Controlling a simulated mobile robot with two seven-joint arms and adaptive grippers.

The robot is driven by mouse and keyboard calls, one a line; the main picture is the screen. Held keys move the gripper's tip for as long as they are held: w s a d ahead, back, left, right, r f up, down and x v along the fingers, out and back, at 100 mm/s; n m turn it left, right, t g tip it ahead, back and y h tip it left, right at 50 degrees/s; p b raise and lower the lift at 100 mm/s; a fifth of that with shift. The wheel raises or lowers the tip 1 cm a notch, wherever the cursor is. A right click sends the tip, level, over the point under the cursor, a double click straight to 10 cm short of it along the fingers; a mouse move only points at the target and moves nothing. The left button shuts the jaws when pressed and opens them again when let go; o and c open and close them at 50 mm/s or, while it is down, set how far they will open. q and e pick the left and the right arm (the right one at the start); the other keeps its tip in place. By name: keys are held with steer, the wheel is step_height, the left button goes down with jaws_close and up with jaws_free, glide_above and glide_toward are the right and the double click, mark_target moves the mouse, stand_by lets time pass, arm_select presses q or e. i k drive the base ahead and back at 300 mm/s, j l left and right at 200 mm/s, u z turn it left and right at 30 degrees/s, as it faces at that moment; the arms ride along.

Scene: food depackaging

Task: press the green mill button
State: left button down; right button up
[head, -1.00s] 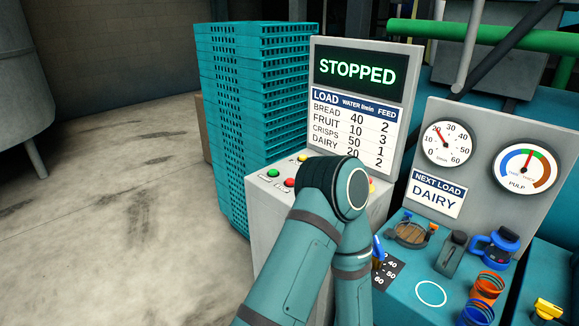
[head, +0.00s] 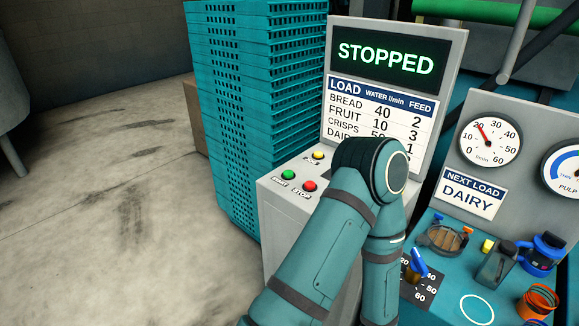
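The green mill button (head: 288,174) is on the sloping top of the grey control box (head: 285,215), left of my arm, with a START label below it. A red button (head: 309,186) labelled STOP is just to its right. A yellow button (head: 318,155) is behind them; its label is too small to read. The screen (head: 385,60) above reads STOPPED in green. One of my arms crosses the middle of the head view, its bent joint in front of the box's right part. Neither gripper shows. Nothing visible touches the green button.
A tall stack of teal crates (head: 240,110) stands left of the box. A load chart (head: 378,110) is below the screen. At right are a dial gauge (head: 490,143), a NEXT LOAD DAIRY sign (head: 473,194) and a blue-handled lever (head: 417,262). The floor at left is clear.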

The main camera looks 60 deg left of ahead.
mark_target(287, 172)
steer(key=j, duration=0.75)
steer(key=k+j+z, duration=0.1)
steer(key=j, duration=0.7)
steer(key=k+j, duration=0.1)
steer(key=j, duration=0.65)
